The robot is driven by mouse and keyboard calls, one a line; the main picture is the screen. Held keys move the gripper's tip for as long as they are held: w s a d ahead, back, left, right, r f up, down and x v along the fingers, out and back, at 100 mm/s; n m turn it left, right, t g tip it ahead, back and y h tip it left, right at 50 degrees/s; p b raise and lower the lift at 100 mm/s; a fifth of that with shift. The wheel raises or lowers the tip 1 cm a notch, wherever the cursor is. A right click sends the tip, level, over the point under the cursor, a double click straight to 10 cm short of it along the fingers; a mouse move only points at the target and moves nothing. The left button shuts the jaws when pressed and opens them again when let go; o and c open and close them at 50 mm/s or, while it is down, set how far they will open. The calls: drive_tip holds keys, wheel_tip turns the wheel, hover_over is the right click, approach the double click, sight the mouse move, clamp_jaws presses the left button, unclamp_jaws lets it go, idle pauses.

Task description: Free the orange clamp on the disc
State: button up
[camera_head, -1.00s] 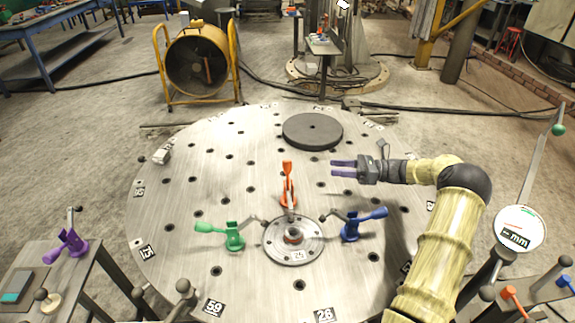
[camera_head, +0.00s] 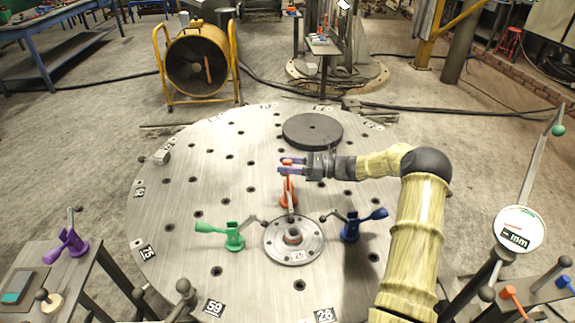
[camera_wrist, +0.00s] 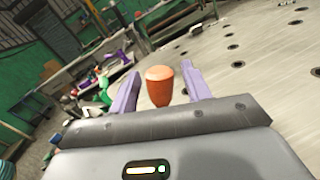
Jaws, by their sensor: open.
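The orange clamp (camera_head: 288,193) stands on the big round steel table, behind the small flanged disc (camera_head: 293,252), with its arm reaching toward the disc. Its handle stands up. In the wrist view the orange handle end (camera_wrist: 159,88) shows between my two purple fingers. My gripper (camera_head: 292,167) is open, with its fingers at the top of the orange handle, one on either side; I cannot tell whether they touch it. A green clamp (camera_head: 233,236) stands left of the disc and a blue clamp (camera_head: 351,229) right of it, both with handles slanting outward.
A dark round plate (camera_head: 313,131) lies on the table behind my gripper. A purple clamp (camera_head: 68,243) stands on a side bench at left. A dial gauge (camera_head: 519,229) stands at right. The table's left part is mostly clear.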

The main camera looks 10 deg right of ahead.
drive_tip(key=shift+a, duration=0.1)
clamp_jaws()
